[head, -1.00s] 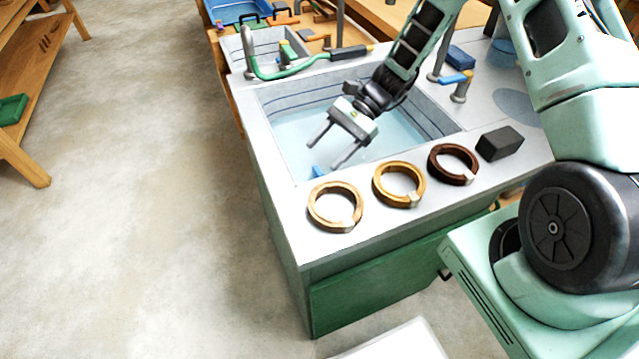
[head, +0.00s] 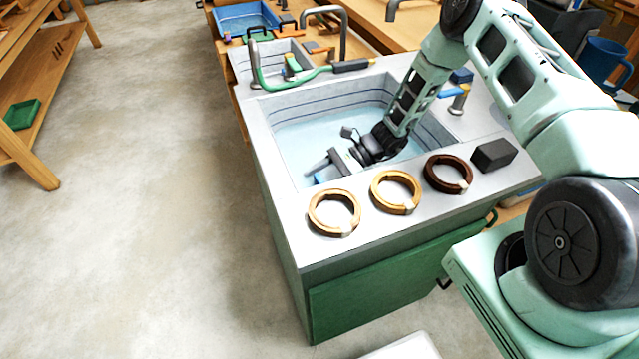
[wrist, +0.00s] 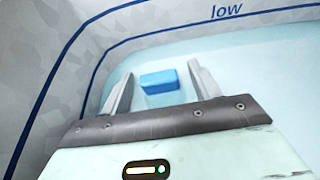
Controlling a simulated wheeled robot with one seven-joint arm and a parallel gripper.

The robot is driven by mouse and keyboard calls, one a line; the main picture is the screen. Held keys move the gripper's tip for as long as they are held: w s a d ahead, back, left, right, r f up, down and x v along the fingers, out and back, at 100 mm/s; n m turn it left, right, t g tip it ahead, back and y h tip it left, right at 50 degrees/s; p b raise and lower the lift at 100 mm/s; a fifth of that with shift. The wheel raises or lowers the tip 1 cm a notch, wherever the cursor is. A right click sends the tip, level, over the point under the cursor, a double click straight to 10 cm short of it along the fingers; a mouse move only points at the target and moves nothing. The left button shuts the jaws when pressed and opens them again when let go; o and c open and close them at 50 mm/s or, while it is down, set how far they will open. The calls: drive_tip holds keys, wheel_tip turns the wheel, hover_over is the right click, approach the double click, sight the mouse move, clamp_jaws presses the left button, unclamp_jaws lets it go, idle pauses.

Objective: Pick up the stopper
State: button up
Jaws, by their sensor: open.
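A small blue block, which looks to be the stopper (wrist: 160,82), lies in the water of the large basin (head: 278,143). In the head view the stopper (head: 319,178) shows only as a bit of blue near the basin's front left corner. My gripper (wrist: 160,72) is open, with one finger on each side of the stopper in the wrist view. No finger clearly touches it. In the head view my gripper (head: 316,172) is low inside the basin, tilted towards the left wall, and partly hides the stopper.
Three rings, pale (head: 334,232), golden (head: 397,207) and dark brown (head: 448,190), lie along the basin's front rim. A black block (head: 494,154) sits right of them. A green-hosed tap (head: 290,80) stands at the back left. The basin walls are close around my gripper.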

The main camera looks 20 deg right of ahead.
drive_tip(key=shift+a, duration=0.1)
drive_tip(key=c, duration=1.1)
